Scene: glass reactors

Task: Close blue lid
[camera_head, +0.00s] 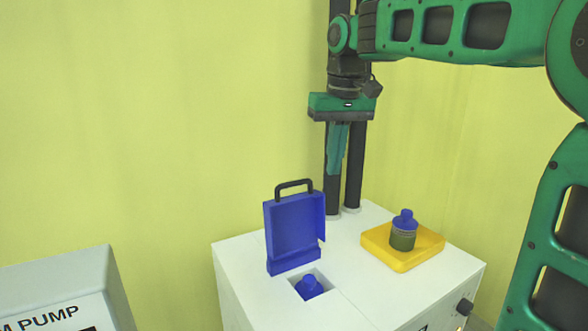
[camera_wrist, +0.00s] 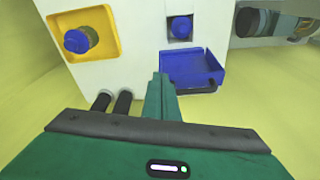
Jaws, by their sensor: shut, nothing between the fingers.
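The blue lid (camera_head: 294,225) stands open and upright on the white cabinet top, with a black handle (camera_head: 294,185) on its upper edge. In the wrist view the lid (camera_wrist: 190,68) lies just beyond and right of the fingers. In front of it is a square opening with a blue-capped item (camera_head: 308,287) inside; the item also shows in the wrist view (camera_wrist: 181,27). My gripper (camera_head: 336,174) points down, shut and empty, above and to the right of the lid, behind the cabinet's middle. Its fingertips (camera_wrist: 160,78) appear apart from the lid.
A yellow tray (camera_head: 400,264) holding a blue-capped bottle (camera_head: 403,232) sits at the right of the cabinet top (camera_head: 350,285). Two black posts (camera_head: 354,170) rise at the back near my gripper. A grey pump box (camera_head: 60,285) stands at lower left.

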